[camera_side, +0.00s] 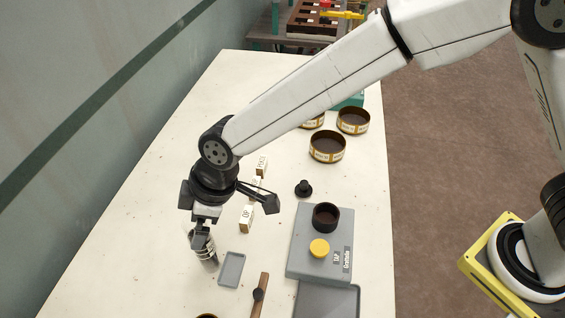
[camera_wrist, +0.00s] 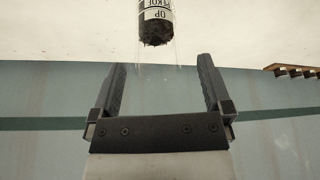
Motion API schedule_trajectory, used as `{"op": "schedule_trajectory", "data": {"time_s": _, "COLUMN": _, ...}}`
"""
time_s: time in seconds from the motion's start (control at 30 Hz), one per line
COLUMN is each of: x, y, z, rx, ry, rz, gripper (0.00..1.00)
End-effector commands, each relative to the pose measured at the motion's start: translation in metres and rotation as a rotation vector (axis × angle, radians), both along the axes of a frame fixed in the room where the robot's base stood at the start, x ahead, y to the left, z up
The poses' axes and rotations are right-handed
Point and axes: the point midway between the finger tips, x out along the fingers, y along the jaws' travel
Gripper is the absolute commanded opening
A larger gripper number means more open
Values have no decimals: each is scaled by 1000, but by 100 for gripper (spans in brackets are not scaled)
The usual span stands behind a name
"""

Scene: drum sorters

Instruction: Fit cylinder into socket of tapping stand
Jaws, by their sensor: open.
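The cylinder (camera_side: 206,255) is clear, with dark contents and a printed label, and stands on the table at the lower left of the side view. In the wrist view the cylinder (camera_wrist: 155,28) is at the top centre, just beyond the fingertips and roughly centred between them. The grey tapping stand (camera_side: 303,261) lies to the right, with a dark round socket (camera_side: 326,217) and a yellow button (camera_side: 319,248). The socket looks empty.
A small grey tray (camera_side: 231,270) and a brown strip (camera_side: 262,290) lie between cylinder and stand. Label blocks (camera_side: 246,218), a black knob (camera_side: 303,189) and round sieves (camera_side: 327,148) stand further back. A grey tray (camera_side: 328,300) lies in front of the stand.

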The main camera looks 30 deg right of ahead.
Motion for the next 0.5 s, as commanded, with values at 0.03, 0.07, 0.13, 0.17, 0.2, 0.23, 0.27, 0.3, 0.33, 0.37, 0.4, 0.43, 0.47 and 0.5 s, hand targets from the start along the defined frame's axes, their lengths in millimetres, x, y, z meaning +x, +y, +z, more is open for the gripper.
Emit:
{"op": "schedule_trajectory", "data": {"time_s": 0.03, "x": 1, "y": 1, "z": -4, "rx": -1, "ry": 0, "rz": 0, "gripper": 100}}
{"op": "schedule_trajectory", "data": {"time_s": 0.07, "x": 2, "y": 2, "z": -7, "rx": -1, "ry": 0, "rz": 0, "gripper": 100}}
{"op": "schedule_trajectory", "data": {"time_s": 0.13, "x": 3, "y": 4, "z": -14, "rx": -2, "ry": 1, "rz": 0, "gripper": 100}}
{"op": "schedule_trajectory", "data": {"time_s": 0.17, "x": 4, "y": 4, "z": -16, "rx": -1, "ry": 2, "rz": -1, "gripper": 100}}
{"op": "schedule_trajectory", "data": {"time_s": 0.2, "x": 5, "y": 5, "z": -21, "rx": -2, "ry": 3, "rz": -1, "gripper": 100}}
{"op": "schedule_trajectory", "data": {"time_s": 0.23, "x": 6, "y": 6, "z": -24, "rx": -2, "ry": 3, "rz": -1, "gripper": 100}}
{"op": "schedule_trajectory", "data": {"time_s": 0.27, "x": 7, "y": 8, "z": -26, "rx": -1, "ry": 1, "rz": -1, "gripper": 100}}
{"op": "schedule_trajectory", "data": {"time_s": 0.3, "x": 7, "y": 9, "z": -30, "rx": -1, "ry": 1, "rz": -1, "gripper": 100}}
{"op": "schedule_trajectory", "data": {"time_s": 0.33, "x": 8, "y": 10, "z": -33, "rx": -2, "ry": 1, "rz": -1, "gripper": 100}}
{"op": "schedule_trajectory", "data": {"time_s": 0.37, "x": 8, "y": 11, "z": -35, "rx": -1, "ry": 1, "rz": -1, "gripper": 100}}
{"op": "schedule_trajectory", "data": {"time_s": 0.4, "x": 9, "y": 12, "z": -37, "rx": -1, "ry": 1, "rz": -1, "gripper": 100}}
{"op": "schedule_trajectory", "data": {"time_s": 0.43, "x": 9, "y": 12, "z": -39, "rx": -1, "ry": 1, "rz": -1, "gripper": 100}}
{"op": "schedule_trajectory", "data": {"time_s": 0.47, "x": 9, "y": 13, "z": -40, "rx": -1, "ry": 1, "rz": -1, "gripper": 100}}
{"op": "schedule_trajectory", "data": {"time_s": 0.5, "x": 10, "y": 13, "z": -41, "rx": -1, "ry": 1, "rz": -1, "gripper": 100}}
